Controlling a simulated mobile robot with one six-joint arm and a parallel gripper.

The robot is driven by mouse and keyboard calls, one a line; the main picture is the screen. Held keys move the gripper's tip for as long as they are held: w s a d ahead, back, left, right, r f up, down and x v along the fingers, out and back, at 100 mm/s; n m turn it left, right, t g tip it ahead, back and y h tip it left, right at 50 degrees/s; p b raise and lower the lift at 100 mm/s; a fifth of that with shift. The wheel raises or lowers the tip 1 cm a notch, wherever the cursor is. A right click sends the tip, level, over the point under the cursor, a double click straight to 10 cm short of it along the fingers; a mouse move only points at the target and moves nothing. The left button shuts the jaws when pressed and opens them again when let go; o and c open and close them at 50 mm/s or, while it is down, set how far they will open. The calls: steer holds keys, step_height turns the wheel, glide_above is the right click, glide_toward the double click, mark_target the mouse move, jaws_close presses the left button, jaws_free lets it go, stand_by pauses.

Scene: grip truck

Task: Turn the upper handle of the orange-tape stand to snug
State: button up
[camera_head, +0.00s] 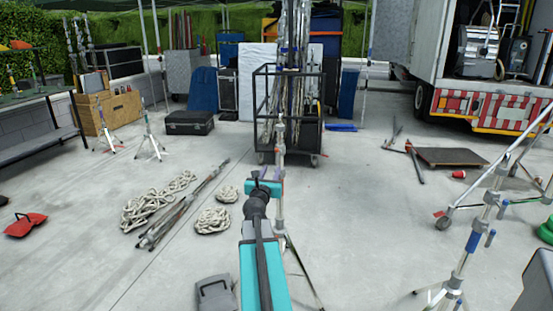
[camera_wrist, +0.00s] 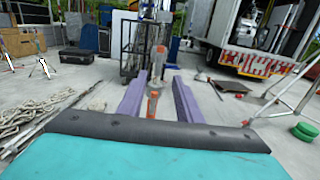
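The orange-tape stand (camera_head: 280,148) is upright in front of me, a slim silver pole with splayed legs. My arm and gripper hide part of it in the head view. In the wrist view the stand (camera_wrist: 161,62) shows orange parts at two heights, in line with the gap between my fingers. My gripper (camera_head: 264,184) is at the pole in the head view. In the wrist view my gripper (camera_wrist: 161,78) has its two purple fingers spread, one each side of the stand's line. I cannot tell which orange part is the upper handle, or whether a finger touches it.
A black wheeled cart (camera_head: 262,128) with poles stands behind the stand. Rope coils (camera_head: 212,221) and loose poles (camera_head: 180,208) lie on the floor to the left. Another stand (camera_head: 470,243) with blue parts is at right. A truck (camera_head: 480,105) is at back right.

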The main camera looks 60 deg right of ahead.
mark_target(277, 158)
steer(key=shift+w+d, duration=0.1)
steer(key=shift+p+x, duration=0.35)
steer(key=shift+x, duration=6.45)
